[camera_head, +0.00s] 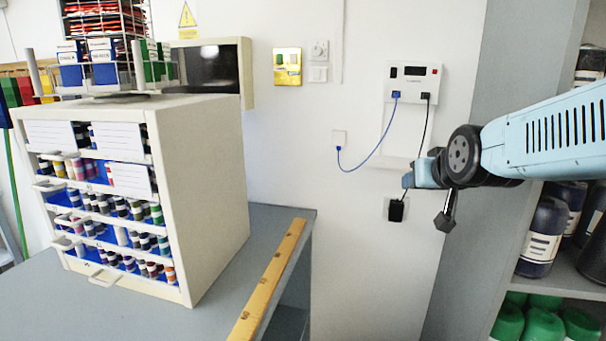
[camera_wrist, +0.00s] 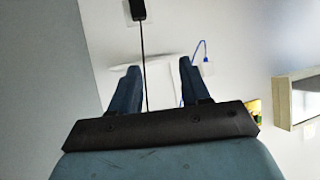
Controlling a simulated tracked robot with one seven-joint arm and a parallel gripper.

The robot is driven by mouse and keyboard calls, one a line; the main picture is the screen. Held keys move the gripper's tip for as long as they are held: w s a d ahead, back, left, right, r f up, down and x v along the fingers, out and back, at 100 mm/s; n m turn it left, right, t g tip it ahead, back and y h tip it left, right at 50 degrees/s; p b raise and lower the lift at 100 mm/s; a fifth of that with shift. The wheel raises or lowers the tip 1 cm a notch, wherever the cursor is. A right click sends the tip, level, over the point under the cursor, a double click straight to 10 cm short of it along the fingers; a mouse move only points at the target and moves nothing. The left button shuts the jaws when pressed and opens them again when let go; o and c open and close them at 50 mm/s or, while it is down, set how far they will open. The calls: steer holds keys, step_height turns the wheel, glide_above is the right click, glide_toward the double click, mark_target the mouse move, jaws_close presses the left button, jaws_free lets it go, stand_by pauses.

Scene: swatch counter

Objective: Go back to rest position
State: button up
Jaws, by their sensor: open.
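My gripper (camera_wrist: 160,90) shows in the wrist view with its two dark blue fingers apart and nothing between them. Behind the fingers is the white wall with a black cable and a blue cable. In the head view my light blue arm reaches in from the right edge, and my gripper (camera_head: 424,176) is at its left end, in front of the wall below the white wall panel (camera_head: 414,84). It looks clear of the counter. Its fingers are hard to make out there.
A cream cabinet (camera_head: 212,200) of small bottles stands on the grey counter (camera_head: 215,300) at left. A wooden ruler (camera_head: 268,280) lies along the counter's edge. Shelves with dark bottles (camera_head: 543,237) and green containers (camera_head: 544,318) stand at right.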

steer(key=s+f+g, duration=0.2)
steer(key=s+g, duration=0.4)
steer(key=s, duration=0.9)
steer(key=shift+s+a+f, duration=0.2)
steer(key=shift+a+f, duration=0.05)
steer(key=shift+a, duration=0.1)
